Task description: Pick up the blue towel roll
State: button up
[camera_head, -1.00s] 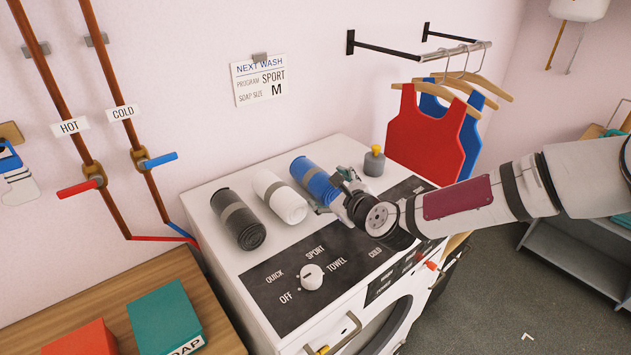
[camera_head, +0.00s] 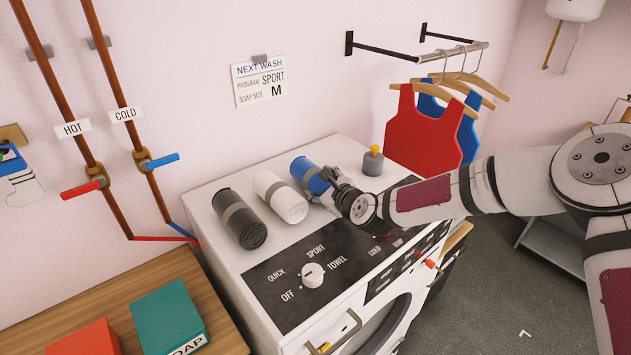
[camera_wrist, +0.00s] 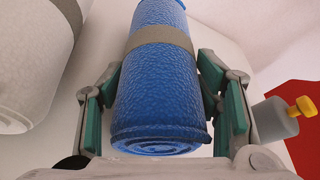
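The blue towel roll (camera_head: 308,174) lies on the white washing machine top, with a grey band around its middle. It also shows in the wrist view (camera_wrist: 160,95), its near end facing the camera. My gripper (camera_head: 326,183) is at the roll's near end. In the wrist view my gripper (camera_wrist: 158,80) has one finger with green pads on each side of the roll. The fingers stand open around it, with only a narrow gap near the tips; contact is hard to tell. The roll's underside is hidden.
A white roll (camera_head: 281,197) lies close left of the blue one, and a black roll (camera_head: 239,219) farther left. A grey bottle with a yellow top (camera_head: 372,161) stands to the right. A control panel with a knob (camera_head: 312,274) lies in front. Red and blue tank tops hang at the right.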

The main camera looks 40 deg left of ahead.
jog(key=c, duration=0.6)
jog(key=shift+r, duration=0.15)
